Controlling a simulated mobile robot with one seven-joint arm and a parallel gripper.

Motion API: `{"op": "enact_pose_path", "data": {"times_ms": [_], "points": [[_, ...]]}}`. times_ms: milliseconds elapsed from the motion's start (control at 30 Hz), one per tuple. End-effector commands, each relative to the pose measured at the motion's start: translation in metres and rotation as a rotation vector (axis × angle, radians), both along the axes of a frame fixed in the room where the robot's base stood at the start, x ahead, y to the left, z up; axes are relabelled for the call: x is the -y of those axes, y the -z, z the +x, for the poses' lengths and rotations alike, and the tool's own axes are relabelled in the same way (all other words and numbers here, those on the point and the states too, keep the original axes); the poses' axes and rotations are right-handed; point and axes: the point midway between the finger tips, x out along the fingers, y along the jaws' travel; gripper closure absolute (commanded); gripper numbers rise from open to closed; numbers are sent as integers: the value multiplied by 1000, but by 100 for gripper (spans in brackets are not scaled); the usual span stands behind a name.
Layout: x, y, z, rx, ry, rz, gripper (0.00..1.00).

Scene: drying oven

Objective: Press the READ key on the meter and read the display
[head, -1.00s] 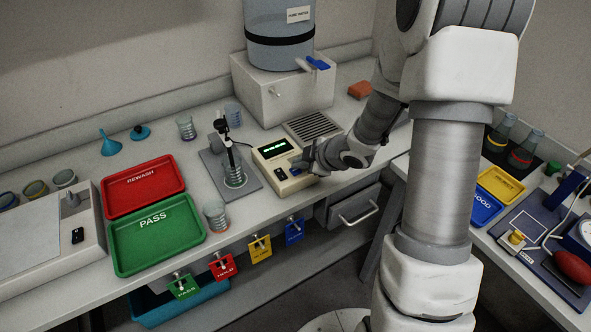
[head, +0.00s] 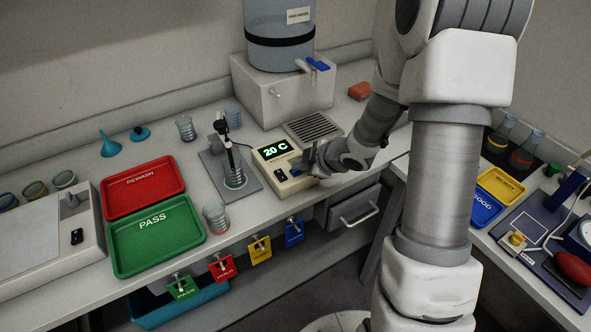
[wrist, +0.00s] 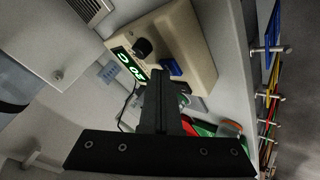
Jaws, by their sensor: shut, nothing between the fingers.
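The meter (head: 295,183) is a beige box on the bench with a dark display (head: 276,150) that reads "20 C" in bright green. A blue key (head: 297,165) sits on its right side, close to my gripper (head: 311,158). In the wrist view the meter (wrist: 200,60) shows with a black knob, the blue key (wrist: 171,68) and the lit green display (wrist: 131,70). My shut gripper (wrist: 172,95) is empty, its fingers over the meter by the blue key. I cannot tell whether the fingertips touch the key. A probe stands in a beaker (head: 233,177) left of the meter.
A green PASS tray (head: 158,262) and a red REWASH tray (head: 110,208) lie to the left. A beaker (head: 215,218) stands near the bench's front edge. A grey water tank (head: 280,65) on a white box stands behind the meter. Coloured tags hang below the front edge.

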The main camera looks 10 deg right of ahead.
Motion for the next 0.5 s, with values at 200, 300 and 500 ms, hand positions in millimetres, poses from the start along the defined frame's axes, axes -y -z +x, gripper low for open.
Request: {"op": "enact_pose_path", "data": {"times_ms": [200, 300, 500], "points": [[0, -14, 0, -1, 0, -1, 100], [0, -14, 0, -1, 0, -1, 100], [0, -14, 0, 0, 0, 0, 100]]}}
